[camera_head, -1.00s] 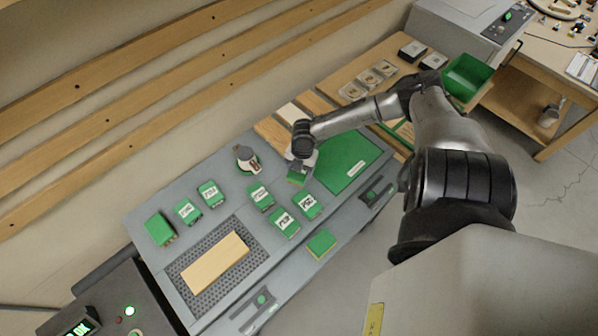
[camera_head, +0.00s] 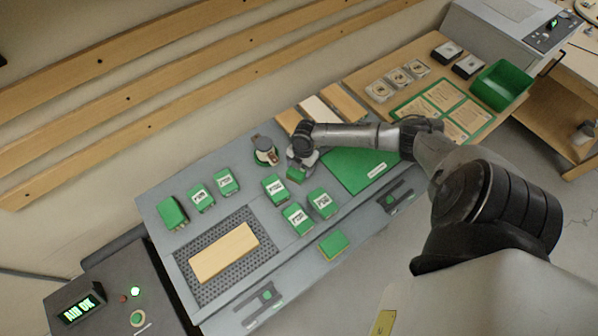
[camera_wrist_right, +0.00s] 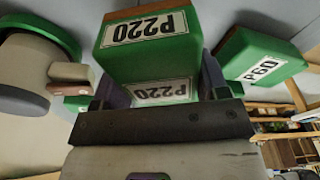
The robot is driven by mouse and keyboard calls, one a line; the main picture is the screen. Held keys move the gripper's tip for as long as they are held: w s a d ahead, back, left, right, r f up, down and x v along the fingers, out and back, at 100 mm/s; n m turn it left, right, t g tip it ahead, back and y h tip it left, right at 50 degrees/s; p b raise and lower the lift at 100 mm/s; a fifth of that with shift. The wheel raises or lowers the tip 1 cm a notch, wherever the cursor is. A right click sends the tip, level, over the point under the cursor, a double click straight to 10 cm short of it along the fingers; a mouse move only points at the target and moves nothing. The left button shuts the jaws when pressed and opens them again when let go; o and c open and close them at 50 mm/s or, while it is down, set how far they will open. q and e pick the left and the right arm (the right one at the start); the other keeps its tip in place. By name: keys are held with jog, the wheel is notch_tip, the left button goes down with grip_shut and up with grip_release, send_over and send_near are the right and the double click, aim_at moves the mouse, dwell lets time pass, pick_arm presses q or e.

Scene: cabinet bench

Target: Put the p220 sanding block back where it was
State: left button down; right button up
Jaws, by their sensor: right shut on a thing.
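My right gripper (camera_head: 302,162) is shut on the green P220 sanding block (camera_head: 296,174), above the grey bench by the near-left corner of the green mat (camera_head: 362,170). In the right wrist view the block (camera_wrist_right: 150,65) sits between the fingers, with white P220 labels on two faces. A P60 block (camera_wrist_right: 262,66) is to its right there. In the head view, labelled green blocks stand at left (camera_head: 201,198) and in a middle group (camera_head: 275,190). Whether the held block touches the bench is hidden. My left gripper is not in view.
A sander (camera_head: 264,151) stands close left of the held block. A perforated grey panel (camera_head: 190,283) carries a wooden board (camera_head: 224,252). Wooden strips (camera_head: 318,108) lie behind the gripper.

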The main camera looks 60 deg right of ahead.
aim_at(299, 173)
jog(key=shift+w+a+f, duration=0.1)
jog(key=shift+w+f, duration=0.15)
jog(key=shift+w, duration=0.1)
jog(key=shift+f, duration=1.95)
jog(key=shift+f, duration=0.1)
jog(key=o, duration=0.9)
